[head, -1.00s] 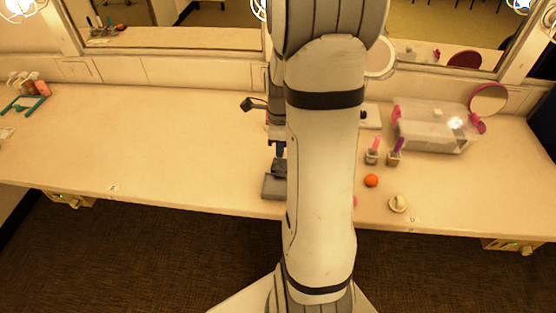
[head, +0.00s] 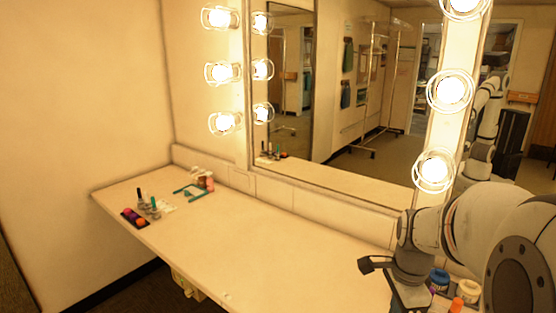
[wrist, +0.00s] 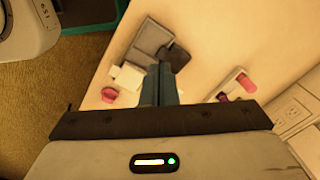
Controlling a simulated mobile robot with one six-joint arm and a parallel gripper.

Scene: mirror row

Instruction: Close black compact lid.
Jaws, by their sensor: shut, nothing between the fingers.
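In the wrist view a dark grey, square-cornered compact (wrist: 148,46) lies on the pale counter just beyond my fingers. A darker flap-like piece (wrist: 179,55) shows beside it, at my fingertips. I cannot tell how far the lid stands open. My gripper (wrist: 160,72) is shut and empty, its two blue-grey fingers together and pointing toward the compact. Whether the fingertips touch the compact is unclear. In the head view my arm is at the lower right, and the compact and my fingertips are out of frame.
The wrist view shows a white block (wrist: 128,76), a pink item (wrist: 109,95) and pink pieces on a white holder (wrist: 238,85). In the head view, jars (head: 466,290) stand near my arm. A palette (head: 134,217) and teal frame (head: 190,191) lie left; the middle counter (head: 260,245) is clear.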

